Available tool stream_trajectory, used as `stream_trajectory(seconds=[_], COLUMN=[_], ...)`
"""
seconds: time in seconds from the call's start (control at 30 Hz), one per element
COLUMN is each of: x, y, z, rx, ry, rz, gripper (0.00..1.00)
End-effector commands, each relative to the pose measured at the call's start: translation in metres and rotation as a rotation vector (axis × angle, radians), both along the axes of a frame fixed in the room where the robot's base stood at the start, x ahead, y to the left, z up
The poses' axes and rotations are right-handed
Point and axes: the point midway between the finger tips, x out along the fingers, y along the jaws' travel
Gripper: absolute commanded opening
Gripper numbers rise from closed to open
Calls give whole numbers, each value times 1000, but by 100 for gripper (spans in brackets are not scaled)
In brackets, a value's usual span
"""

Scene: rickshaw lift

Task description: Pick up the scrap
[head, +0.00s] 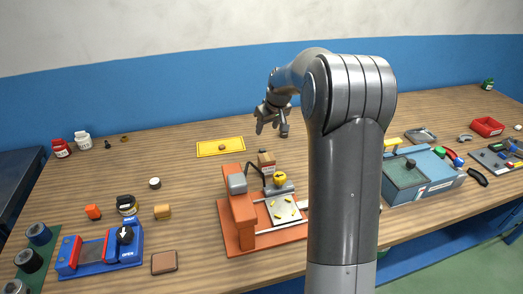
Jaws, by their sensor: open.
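My gripper (270,122) hangs open and empty above the back middle of the wooden table, its fingers pointing down. A dark grey piece (284,131) shows just beside the fingers, partly hidden. No item is plainly marked as the scrap. A small brown lump (222,147) lies on a yellow mat (206,151), left of my gripper and apart from it. Several small yellow bits (283,212) lie on the pale plate of an orange machine (239,222), nearer the front. A flat brown block (164,262) lies at the front left.
A blue fixture (138,250) stands at the front left. Jars (62,148) stand at the far left. My arm hides part of the middle.

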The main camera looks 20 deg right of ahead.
Motion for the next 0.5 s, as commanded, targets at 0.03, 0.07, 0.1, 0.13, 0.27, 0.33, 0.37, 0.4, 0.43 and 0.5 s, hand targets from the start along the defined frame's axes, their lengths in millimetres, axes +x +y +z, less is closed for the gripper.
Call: stream_trajectory(seconds=[0.03,0.07,0.1,0.13,0.27,0.33,0.37,0.4,0.43,0.5], x=[11,16,23,27,38,41,42,43,44,47], y=[-7,-10,-14,-16,-24,-25,-25,-25,-24,-23], z=[-14,-20,-28,-33,-46,-51,-53,-56,-58,-67], rx=[5,7,11,12,17,18,18,17,17,18], ry=[5,4,5,5,3,2,2,2,2,5], rz=[4,7,10,14,20,22,22,23,23,24], gripper=[51,51,51,51,51,51,51,51,51,51])
